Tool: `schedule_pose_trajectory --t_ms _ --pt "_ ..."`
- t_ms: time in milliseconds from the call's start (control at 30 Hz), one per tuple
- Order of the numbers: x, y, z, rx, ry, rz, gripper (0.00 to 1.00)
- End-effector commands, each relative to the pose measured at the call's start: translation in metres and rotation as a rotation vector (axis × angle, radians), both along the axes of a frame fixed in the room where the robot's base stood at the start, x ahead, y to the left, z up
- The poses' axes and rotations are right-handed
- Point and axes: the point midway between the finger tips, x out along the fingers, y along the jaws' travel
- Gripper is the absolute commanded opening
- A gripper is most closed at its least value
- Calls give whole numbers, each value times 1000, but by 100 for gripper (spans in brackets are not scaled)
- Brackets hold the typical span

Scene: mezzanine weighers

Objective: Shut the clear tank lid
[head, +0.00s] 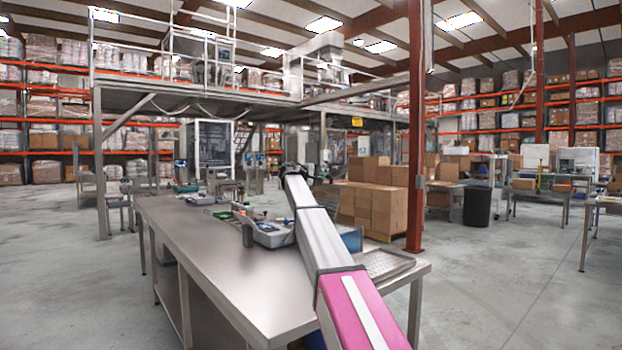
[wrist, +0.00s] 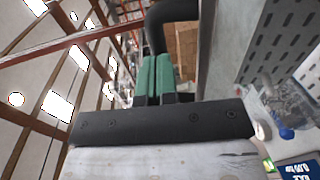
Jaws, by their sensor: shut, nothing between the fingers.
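My gripper (wrist: 155,75) shows in the wrist view as two green fingers side by side, shut with nothing between them. A clear, see-through object (wrist: 286,103), possibly part of the tank, is at the right of the wrist view, with a blue piece at its foot. It is apart from the fingers. I cannot make out a lid or tell its angle. In the head view my arm reaches over the steel table, and I cannot make out the fingers or a clear tank there.
The steel table (head: 215,255) has a bare near left part. A grey device (head: 268,232) stands on it beside my arm, and a ridged metal tray (head: 386,264) lies at its right end. Cardboard boxes (head: 385,205) and a red post (head: 416,130) stand behind. A black curved part (wrist: 170,12) is beyond the fingers.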

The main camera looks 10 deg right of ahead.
Motion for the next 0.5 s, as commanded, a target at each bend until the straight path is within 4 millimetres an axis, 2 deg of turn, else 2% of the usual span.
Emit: schedule_pose_trajectory --t_ms 33,267,500 --pt "9 -12 0 40 21 -3 0" --pt "33 -53 -16 230 133 -3 0" --pt "56 -92 -42 427 247 -2 0"
